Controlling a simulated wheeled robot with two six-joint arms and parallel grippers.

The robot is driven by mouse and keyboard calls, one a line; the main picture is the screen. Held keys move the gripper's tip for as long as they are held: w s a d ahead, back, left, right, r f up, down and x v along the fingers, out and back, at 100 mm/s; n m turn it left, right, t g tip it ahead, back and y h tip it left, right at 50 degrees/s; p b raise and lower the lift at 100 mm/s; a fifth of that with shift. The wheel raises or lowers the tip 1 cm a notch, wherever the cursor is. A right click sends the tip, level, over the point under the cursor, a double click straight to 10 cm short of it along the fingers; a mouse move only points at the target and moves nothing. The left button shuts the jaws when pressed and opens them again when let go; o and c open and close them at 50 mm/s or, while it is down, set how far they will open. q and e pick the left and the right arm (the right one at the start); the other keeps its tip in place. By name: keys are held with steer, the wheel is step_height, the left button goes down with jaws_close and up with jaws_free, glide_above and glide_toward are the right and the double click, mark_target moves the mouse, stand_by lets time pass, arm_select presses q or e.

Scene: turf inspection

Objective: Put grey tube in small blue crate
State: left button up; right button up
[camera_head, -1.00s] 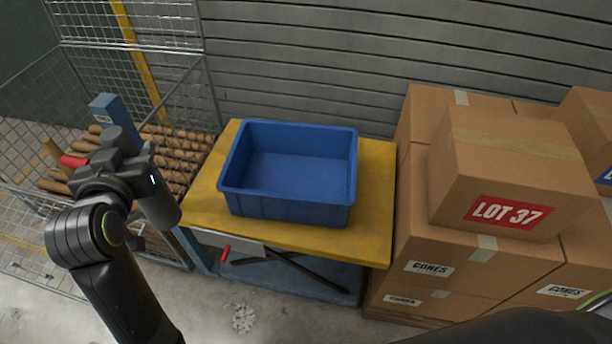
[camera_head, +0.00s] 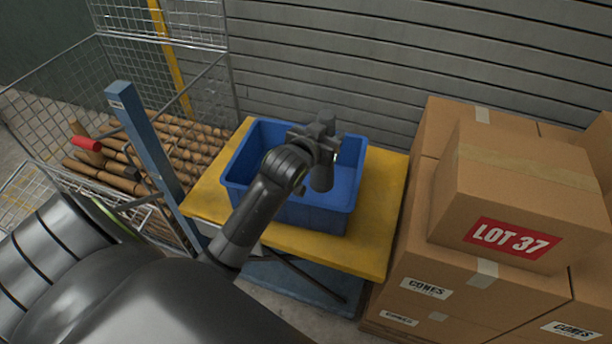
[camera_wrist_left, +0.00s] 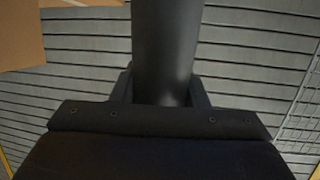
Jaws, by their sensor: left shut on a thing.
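The blue crate (camera_head: 268,205) stands open on the yellow top of a table or cart. My left gripper (camera_head: 320,140) is over the crate's right half and shut on a dark grey tube (camera_head: 322,178). The tube hangs down from the gripper, roughly upright, with its lower end in front of the crate's interior. I cannot tell how far it is above the crate floor. In the left wrist view, the tube (camera_wrist_left: 166,45) sits between the fingers. The left arm hides part of the crate's left side. My right gripper is not in view.
The yellow top (camera_head: 375,215) has free room right of the crate. Cardboard boxes (camera_head: 510,190) are stacked at the right. A wire cage (camera_head: 60,110) with several brown rolls (camera_head: 180,150) and a blue post (camera_head: 145,130) stand at the left. A slatted wall (camera_head: 340,60) is behind.

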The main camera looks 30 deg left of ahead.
arm_select(q)
steer(key=a+f, duration=0.3)
steer(key=f, duration=0.4)
steer(key=a+f+b, duration=0.1)
steer(key=a+f, duration=0.3)
steer(key=f, duration=0.4)
steer(key=shift+w+f+n+y, duration=0.3)
steer(key=shift+w, duration=0.15)
steer(key=shift+f, duration=0.2)
steer(key=o, duration=1.2)
steer(key=shift+o, duration=0.2)
steer(key=shift+r, duration=0.1)
